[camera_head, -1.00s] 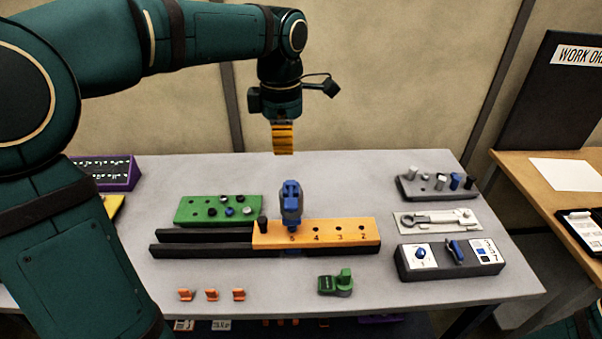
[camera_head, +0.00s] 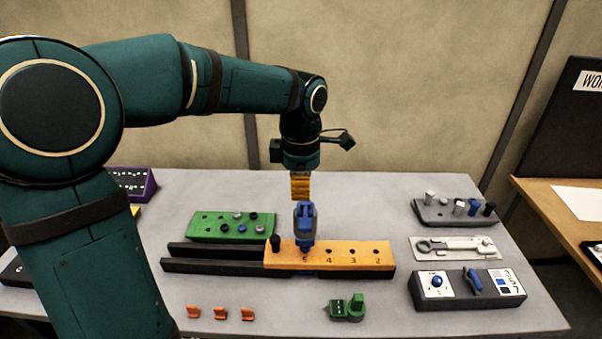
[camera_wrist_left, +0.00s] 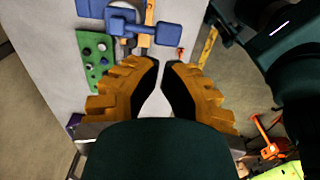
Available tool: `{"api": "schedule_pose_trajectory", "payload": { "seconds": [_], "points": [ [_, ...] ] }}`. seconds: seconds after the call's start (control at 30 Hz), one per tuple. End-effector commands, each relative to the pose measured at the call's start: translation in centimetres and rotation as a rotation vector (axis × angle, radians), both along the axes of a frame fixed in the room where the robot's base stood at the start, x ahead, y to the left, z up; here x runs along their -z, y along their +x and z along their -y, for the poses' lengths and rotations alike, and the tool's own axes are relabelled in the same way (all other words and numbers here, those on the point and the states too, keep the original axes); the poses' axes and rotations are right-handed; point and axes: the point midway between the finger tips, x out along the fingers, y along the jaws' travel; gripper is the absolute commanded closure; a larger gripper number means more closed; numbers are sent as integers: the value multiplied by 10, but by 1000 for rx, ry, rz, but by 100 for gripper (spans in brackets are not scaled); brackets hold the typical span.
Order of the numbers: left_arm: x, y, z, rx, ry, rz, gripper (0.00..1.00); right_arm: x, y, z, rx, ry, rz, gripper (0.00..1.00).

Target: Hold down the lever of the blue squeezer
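The blue squeezer (camera_head: 305,229) stands upright on the orange numbered block (camera_head: 350,256), behind the number 5. Its lever (camera_head: 304,209) is at the top. The squeezer also shows at the top of the left wrist view (camera_wrist_left: 122,24), just beyond the fingertips. My left gripper (camera_head: 301,197) points down just above the lever in the head view; I cannot tell whether it touches. In the left wrist view its ribbed orange fingers (camera_wrist_left: 163,64) come together at the tips with nothing seen between them. My right gripper is out of view.
A green block with pegs (camera_head: 222,228) and dark rails (camera_head: 212,267) lie left of the squeezer. A green device (camera_head: 346,307) and small orange clips (camera_head: 220,313) are in front. A grey switch box (camera_head: 467,289) and peg block (camera_head: 453,212) are at right.

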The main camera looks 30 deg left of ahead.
Motion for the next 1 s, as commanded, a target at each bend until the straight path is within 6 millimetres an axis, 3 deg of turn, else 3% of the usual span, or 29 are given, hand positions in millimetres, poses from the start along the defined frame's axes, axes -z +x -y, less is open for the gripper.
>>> {"api": "schedule_pose_trajectory", "payload": {
  "seconds": [0.2, 0.4, 1.0],
  "points": [
    [42, -1, 0, -1, -1, -4, 100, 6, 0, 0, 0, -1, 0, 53],
    [64, 0, 0, 0, 0, -2, 100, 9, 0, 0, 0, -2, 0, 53],
    [73, 0, 1, 1, 8, 15, 100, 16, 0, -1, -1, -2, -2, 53]
  ]
}}
